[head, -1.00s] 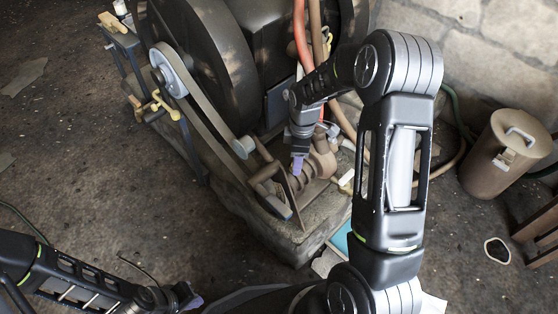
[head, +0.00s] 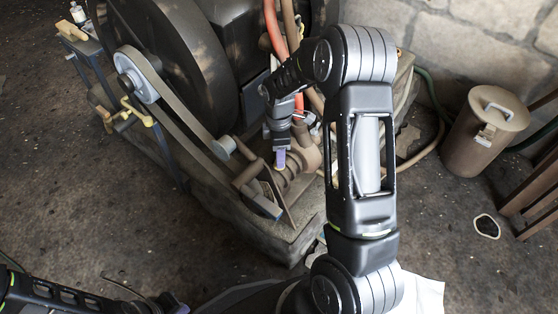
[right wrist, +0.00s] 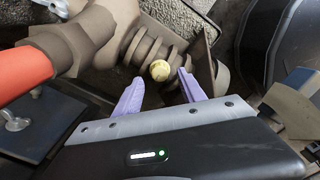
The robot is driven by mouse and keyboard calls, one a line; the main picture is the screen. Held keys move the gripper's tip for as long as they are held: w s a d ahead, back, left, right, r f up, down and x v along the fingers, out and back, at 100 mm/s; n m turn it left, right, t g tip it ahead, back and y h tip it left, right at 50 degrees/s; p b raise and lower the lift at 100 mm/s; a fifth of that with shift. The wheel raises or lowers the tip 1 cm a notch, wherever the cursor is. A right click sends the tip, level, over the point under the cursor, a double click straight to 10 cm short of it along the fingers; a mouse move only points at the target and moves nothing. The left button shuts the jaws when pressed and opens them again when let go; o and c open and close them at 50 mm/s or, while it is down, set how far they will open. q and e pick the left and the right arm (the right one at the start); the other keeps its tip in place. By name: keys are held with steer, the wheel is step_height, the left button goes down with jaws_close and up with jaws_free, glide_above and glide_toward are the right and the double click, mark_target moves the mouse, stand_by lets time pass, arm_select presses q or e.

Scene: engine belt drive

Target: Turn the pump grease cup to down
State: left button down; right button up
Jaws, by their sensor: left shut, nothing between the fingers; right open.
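The pump (head: 303,158) is a brown, rusty body with a ribbed part, on the stone base beside the engine. In the right wrist view, a small round brass-yellow cap (right wrist: 159,70), which looks like the grease cup, sits on the ribbed part. My right gripper (right wrist: 160,93) is open, its purple fingers on either side of the cap and a little short of it, with nothing held. In the head view the right gripper (head: 280,160) points down at the pump and hides the cup. My left gripper (head: 182,308) is shut and empty at the bottom edge, partly cut off.
The big dark flywheel (head: 165,60) and the belt (head: 175,112) stand left of the pump. A red-orange hose (right wrist: 25,70) runs close to my right gripper. A lidded brown canister (head: 484,130) stands on the right.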

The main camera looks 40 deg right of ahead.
step_height(320, 180, down, 3)
steer(key=shift+f+b, duration=0.2)
steer(key=shift+b, duration=0.2)
steer(key=shift+c, duration=0.3)
jaws_close()
